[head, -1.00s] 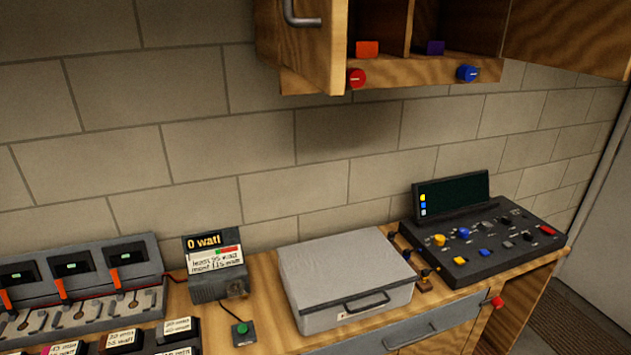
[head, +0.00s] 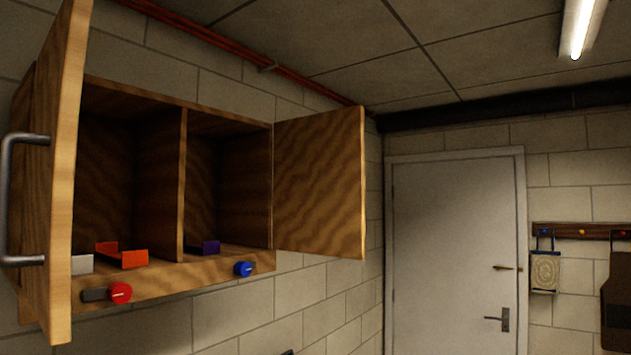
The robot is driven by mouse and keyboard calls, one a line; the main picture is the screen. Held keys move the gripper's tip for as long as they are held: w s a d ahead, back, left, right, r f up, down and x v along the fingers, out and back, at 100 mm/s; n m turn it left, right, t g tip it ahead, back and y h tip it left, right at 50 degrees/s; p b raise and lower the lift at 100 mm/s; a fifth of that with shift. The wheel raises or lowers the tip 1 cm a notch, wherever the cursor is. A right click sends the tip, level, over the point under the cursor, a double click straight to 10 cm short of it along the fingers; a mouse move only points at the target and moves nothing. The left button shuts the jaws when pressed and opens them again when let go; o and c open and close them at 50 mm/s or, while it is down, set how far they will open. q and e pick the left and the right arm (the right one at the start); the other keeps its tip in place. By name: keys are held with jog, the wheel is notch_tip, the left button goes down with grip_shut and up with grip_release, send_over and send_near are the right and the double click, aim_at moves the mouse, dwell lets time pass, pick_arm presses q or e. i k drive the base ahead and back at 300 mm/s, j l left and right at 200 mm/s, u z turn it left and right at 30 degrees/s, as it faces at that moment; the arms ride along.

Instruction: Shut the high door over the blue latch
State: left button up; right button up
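A wooden wall cabinet (head: 183,175) with two compartments hangs at the left in the head view. Its right door (head: 322,182) stands wide open, on the side of the blue latch (head: 245,269). The blue latch is a round knob on the lower rail below the right compartment. The left door (head: 66,170) also stands open, with a grey bar handle (head: 22,200). A red latch (head: 119,293) sits on the rail below the left compartment. Neither of my grippers shows in the head view.
Orange (head: 122,255) and white (head: 82,264) pieces lie in the left compartment and a purple piece (head: 210,247) in the right one. A closed grey room door (head: 455,250) stands beyond. Red piping (head: 235,50) runs above the cabinet.

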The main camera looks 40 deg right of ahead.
aim_at(318, 183)
jog(key=i+l+u, duration=0.2)
jog(key=l, duration=0.55)
jog(key=l+u, duration=0.15)
jog(key=l, duration=0.6)
jog(key=l+u, duration=0.2)
jog(key=l, duration=0.55)
jog(key=l+u, duration=0.2)
jog(key=l, duration=0.6)
jog(key=k+l+u, duration=0.2)
jog(key=l, duration=0.55)
jog(key=l+u, duration=0.15)
jog(key=l, duration=0.65)
